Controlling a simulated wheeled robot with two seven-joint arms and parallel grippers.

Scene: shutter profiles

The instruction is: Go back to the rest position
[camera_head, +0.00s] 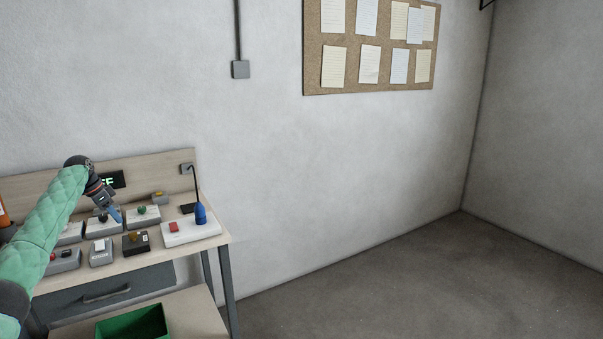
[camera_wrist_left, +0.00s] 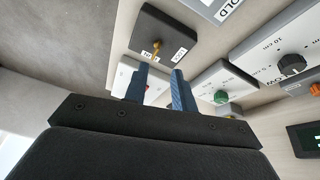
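My left arm comes in from the left in the head view, and its gripper (camera_head: 117,214) is over the bench, above the row of control boxes. In the left wrist view the two blue fingers (camera_wrist_left: 160,70) stand apart with a gap between them. I see nothing held; a white box with a red button (camera_wrist_left: 148,88) shows beyond the gap. The gripper appears clear of the boxes, though the exact height is hard to tell. My right gripper is in neither view.
A green bin (camera_head: 133,323) stands in front. The floor (camera_head: 400,285) to the right is clear.

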